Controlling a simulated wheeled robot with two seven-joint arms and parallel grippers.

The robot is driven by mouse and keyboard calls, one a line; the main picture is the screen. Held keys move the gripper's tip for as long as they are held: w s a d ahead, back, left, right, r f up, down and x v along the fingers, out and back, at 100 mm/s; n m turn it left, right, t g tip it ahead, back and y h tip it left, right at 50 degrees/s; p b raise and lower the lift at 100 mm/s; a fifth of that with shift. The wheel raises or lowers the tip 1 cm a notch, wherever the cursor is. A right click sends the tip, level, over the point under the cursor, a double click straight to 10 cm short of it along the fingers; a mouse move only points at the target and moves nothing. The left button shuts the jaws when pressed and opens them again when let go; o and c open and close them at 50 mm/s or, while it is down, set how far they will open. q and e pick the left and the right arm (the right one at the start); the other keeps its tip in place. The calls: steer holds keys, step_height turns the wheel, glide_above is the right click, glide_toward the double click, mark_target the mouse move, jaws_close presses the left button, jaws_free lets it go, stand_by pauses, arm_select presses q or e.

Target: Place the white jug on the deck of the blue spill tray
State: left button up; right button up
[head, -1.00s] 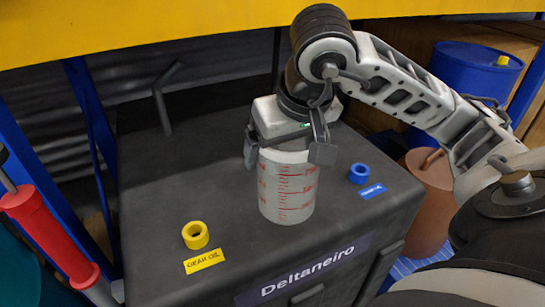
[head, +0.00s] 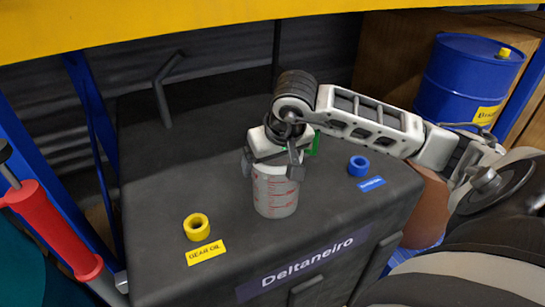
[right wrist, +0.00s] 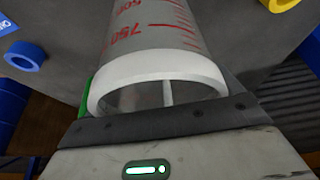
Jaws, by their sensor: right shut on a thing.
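The white jug (head: 276,193), a pale measuring jug with red graduations, hangs upright from my right gripper (head: 272,160) over the dark grey bench top (head: 150,230). The gripper is shut on the jug near its rim. Whether the jug's base touches the bench top I cannot tell. In the right wrist view the jug (right wrist: 160,40) shows its open white rim close to the gripper. A small patch of blue (head: 428,243) shows low behind the bench at right; it may be the blue spill tray, mostly hidden. My left gripper is not in view.
A yellow ring (head: 196,227) and a blue ring (head: 358,166) sit on the bench, each by a label. A blue drum (head: 468,85) and a partly hidden brown cylinder (head: 425,205) stand at right. A red cylinder (head: 50,225) is at left. A yellow beam (head: 150,30) crosses above.

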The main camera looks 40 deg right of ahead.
steer(key=shift+f+b, duration=0.3)
steer(key=shift+b, duration=0.05)
steer(key=o, duration=1.2)
steer(key=shift+r, duration=0.15)
steer(key=shift+c, duration=0.2)
